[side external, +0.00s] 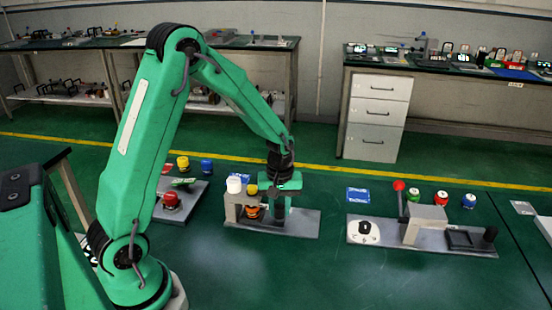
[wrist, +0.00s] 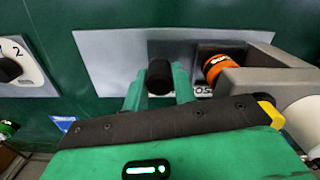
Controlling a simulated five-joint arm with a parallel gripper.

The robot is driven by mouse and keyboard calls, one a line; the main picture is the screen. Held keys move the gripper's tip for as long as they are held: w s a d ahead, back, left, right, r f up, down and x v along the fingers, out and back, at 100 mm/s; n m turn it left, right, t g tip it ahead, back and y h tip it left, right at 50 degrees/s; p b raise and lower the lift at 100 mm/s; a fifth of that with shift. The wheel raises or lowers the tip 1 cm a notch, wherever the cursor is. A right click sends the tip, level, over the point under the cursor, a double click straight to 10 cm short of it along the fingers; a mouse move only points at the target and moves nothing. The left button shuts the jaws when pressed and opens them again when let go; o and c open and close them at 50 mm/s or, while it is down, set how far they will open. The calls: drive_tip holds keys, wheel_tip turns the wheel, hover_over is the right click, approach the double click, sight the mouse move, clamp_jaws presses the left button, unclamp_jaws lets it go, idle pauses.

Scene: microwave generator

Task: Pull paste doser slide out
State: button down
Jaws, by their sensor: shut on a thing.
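The paste doser is the middle device on the green table, with a grey base plate (side external: 305,222) and a beige housing (side external: 232,205). In the wrist view its base plate (wrist: 110,55) and housing (wrist: 262,82) also show. The slide (wrist: 190,48) is a darker grey strip on the plate, with a black upright knob (wrist: 159,76) at its near end. An orange container (wrist: 224,66) sits by the housing's opening; it also shows in the side view (side external: 253,211). My gripper (wrist: 159,88) is shut on the black knob, one green finger on each side. Its fingertips are partly hidden in the side view.
A white cap (side external: 234,185) tops the housing. To the right stands a device with a red-tipped lever (side external: 399,186) and a dial (side external: 363,231). To the left is a plate with a red button (side external: 171,200). Small coloured containers stand behind. The table front is clear.

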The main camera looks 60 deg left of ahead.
drive_tip(key=w+d, duration=0.6)
drive_tip(key=w, duration=0.1)
drive_tip(key=shift+d+r, duration=0.1)
drive_tip(key=shift+d, duration=0.3)
drive_tip(key=c, duration=1.3)
unclamp_jaws()
drive_tip(key=shift+o, duration=0.8)
drive_tip(key=shift+s, duration=0.1)
wheel_tip(320, 180, up, 8)
